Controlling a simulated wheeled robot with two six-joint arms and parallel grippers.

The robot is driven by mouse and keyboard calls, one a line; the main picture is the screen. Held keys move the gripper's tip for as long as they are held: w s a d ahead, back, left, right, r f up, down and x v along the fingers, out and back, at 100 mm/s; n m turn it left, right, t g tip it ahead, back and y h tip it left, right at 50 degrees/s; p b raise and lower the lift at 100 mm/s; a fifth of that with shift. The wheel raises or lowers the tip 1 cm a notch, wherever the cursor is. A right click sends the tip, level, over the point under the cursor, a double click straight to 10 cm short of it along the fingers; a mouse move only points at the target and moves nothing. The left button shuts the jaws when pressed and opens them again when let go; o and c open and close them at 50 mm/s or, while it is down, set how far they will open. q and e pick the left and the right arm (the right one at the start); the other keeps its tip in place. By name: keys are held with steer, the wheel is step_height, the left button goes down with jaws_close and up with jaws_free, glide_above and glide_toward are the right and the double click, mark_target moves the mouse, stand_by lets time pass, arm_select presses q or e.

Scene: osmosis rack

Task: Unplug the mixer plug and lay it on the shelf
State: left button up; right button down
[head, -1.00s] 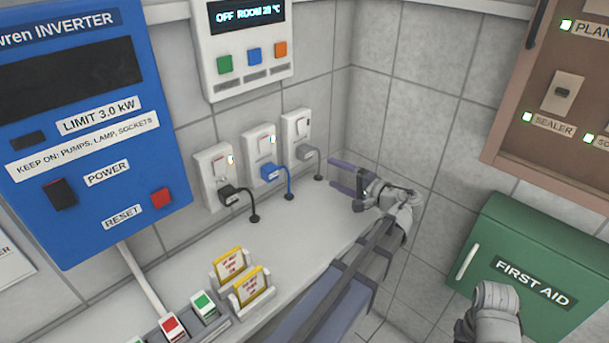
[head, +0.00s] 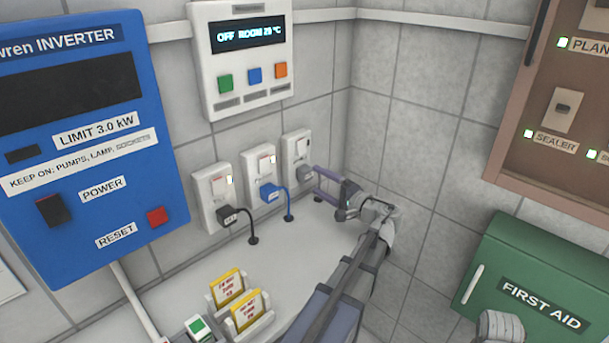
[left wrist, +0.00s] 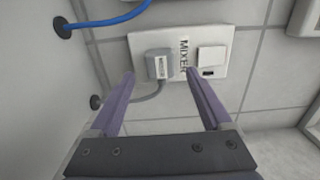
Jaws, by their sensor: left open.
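The grey mixer plug (head: 305,174) sits in the rightmost white wall socket (head: 297,149), its grey cord running down to a hole in the shelf. The left wrist view shows the plug (left wrist: 159,66) beside the label MIXER and a white switch with a dark indicator. My left gripper (head: 315,183) is open, its two purple fingers pointing at the socket. In the left wrist view the gripper (left wrist: 160,73) has its fingertips on either side of the plug with gaps visible. The white shelf (head: 310,245) runs below the sockets.
A black plug (head: 229,215) and a blue plug (head: 270,193) sit in the sockets to the left, both with lit indicators. Yellow cards (head: 227,287) stand in holders on the shelf. A green first aid box (head: 535,275) hangs at right. The shelf's middle is clear.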

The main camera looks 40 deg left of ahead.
mark_target(309, 176)
arm_select(q)
steer(key=shift+w+a, duration=0.2)
steer(key=shift+a, duration=2.3)
jaws_close()
steer(key=shift+d, duration=0.1)
steer(key=shift+s+d, duration=0.15)
steer(key=shift+d, duration=1.3)
steer(key=shift+s+d, duration=0.1)
steer(key=shift+d, duration=1.3)
steer(key=shift+r, duration=0.15)
